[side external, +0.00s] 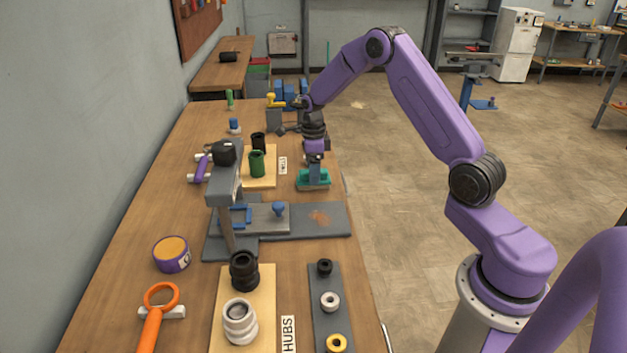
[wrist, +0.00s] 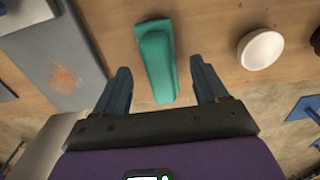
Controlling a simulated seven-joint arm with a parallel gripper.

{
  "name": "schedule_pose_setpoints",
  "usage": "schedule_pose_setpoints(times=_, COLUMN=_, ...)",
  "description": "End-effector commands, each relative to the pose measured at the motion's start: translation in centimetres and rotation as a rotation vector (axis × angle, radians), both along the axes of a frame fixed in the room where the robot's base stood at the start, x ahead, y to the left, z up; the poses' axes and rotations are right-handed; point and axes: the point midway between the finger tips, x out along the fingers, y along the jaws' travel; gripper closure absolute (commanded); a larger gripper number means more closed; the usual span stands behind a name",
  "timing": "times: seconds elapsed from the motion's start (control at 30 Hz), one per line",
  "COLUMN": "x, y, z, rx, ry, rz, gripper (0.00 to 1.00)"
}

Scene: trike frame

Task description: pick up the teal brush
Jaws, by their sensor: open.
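The teal brush (side external: 313,181) lies on the wooden bench near its right edge in the side view, just beyond the grey plate. In the wrist view the brush (wrist: 156,55) is a long teal block in the upper middle. My gripper (side external: 314,165) points down right over the brush in the side view. In the wrist view its two dark fingers (wrist: 160,68) are apart, one on each side of the brush's near end, with visible gaps. Whether the fingertips reach down to the brush's height is hard to tell.
A grey fixture plate (side external: 335,219) with a rusty-brown patch lies nearby; it also shows in the wrist view (wrist: 60,35). A board with dark and green cups (side external: 257,163) stands left of the brush. A white round object (wrist: 261,49) lies right of the brush in the wrist view.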

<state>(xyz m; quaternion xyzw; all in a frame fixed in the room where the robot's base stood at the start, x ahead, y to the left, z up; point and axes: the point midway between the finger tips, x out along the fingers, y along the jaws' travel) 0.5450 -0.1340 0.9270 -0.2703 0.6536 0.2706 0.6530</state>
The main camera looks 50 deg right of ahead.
Motion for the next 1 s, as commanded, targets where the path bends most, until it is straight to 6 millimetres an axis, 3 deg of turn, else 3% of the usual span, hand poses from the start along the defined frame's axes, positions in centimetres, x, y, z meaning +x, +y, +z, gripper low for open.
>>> schedule_pose_setpoints(times=0.17, x=0.0, y=0.0, z=-1.9, rx=0.000, ry=0.000, rz=0.001, gripper=0.28)
schedule_pose_setpoints(times=0.43, x=0.0, y=0.0, z=-2.2, rx=0.000, ry=-0.001, rz=0.001, gripper=0.28)
schedule_pose_setpoints(times=0.47, x=0.0, y=0.0, z=-2.2, rx=0.000, ry=-0.001, rz=0.001, gripper=0.34)
schedule_pose_setpoints(times=0.63, x=0.0, y=0.0, z=-2.1, rx=0.000, ry=-0.001, rz=0.000, gripper=0.89)
schedule_pose_setpoints(times=1.0, x=0.1, y=0.0, z=-1.8, rx=-0.001, ry=-0.002, rz=0.001, gripper=0.89)
